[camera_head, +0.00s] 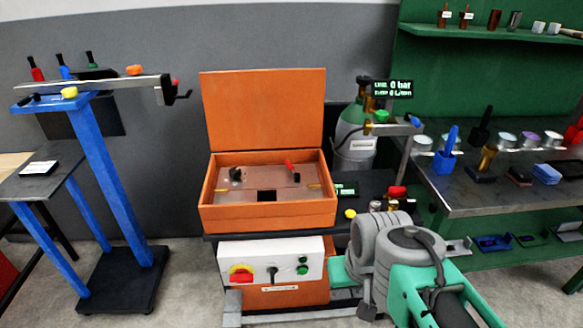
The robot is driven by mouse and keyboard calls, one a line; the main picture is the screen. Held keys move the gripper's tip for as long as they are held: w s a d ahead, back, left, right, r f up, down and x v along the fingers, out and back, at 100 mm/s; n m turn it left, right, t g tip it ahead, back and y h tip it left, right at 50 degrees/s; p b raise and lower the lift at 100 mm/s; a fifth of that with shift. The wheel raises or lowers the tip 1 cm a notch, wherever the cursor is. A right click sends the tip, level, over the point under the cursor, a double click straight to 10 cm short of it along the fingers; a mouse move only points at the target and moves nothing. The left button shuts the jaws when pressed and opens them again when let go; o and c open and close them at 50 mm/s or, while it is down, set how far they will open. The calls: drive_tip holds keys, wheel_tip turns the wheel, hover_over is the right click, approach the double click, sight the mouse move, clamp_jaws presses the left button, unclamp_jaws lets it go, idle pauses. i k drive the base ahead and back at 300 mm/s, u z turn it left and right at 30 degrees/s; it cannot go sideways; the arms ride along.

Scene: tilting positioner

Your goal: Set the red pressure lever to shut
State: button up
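A small red lever-like handle (289,164) stands in the back right of an open orange box (268,217), on the metal panel inside it. It looks tilted, but it is too small to tell its exact setting. I cannot tell for sure that it is the pressure lever. A red knob (397,191) also sits on the dark bench right of the box. A display (393,87) by the gas cylinder (355,140) seems to read 0 bar. My gripper is not in view.
The orange lid (264,110) stands open behind the box. A white control panel (270,263) is below its front. A blue stand (110,170) is at left, and a green workbench (500,200) with tools at right. Grey and green machinery, perhaps my arm, fills the lower right.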

sight(289, 165)
drive_tip(key=u, duration=0.45)
drive_tip(key=i, duration=1.05)
drive_tip(key=z, duration=0.45)
